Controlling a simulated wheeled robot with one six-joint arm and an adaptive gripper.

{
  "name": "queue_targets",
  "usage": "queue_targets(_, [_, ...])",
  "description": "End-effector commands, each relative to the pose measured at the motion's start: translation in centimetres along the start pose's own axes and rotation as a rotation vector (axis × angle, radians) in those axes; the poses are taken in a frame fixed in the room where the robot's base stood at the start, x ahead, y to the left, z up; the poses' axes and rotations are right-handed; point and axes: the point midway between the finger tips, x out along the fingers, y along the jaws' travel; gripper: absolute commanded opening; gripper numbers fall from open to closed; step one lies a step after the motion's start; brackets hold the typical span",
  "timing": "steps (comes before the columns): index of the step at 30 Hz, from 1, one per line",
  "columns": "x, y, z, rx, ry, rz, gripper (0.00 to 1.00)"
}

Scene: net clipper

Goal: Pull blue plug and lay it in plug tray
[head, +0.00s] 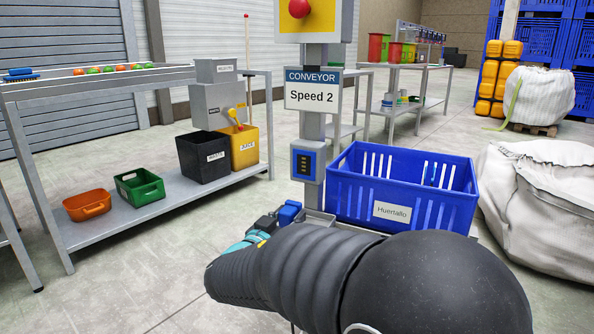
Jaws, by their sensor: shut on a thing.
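The blue plug (289,212) shows as a small blue block just beyond my arm, low in front of the conveyor post. My gripper (266,223) is dark and partly hidden behind my arm. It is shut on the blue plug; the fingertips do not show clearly. A grey tray (319,217), which looks like the plug tray, lies just right of the plug, its near part hidden by my arm. I cannot tell whether the plug touches it. A blue socket box (307,164) with dark slots is on the post above.
A blue crate (453,207) labelled Huertallo stands right of the post. The post carries a "Speed 2" sign (312,95) and a red button (299,8). A shelf at left holds a black bin (203,157) and a yellow bin (244,148). White sacks (548,200) stand at right.

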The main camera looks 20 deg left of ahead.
Motion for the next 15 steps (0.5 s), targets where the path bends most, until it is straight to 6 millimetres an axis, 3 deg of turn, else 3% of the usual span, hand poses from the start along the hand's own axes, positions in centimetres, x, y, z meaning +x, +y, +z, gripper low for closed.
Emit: queue_targets(15, [0.86, 0.02, -0.04, 0.0, 0.001, 0.001, 0.0])
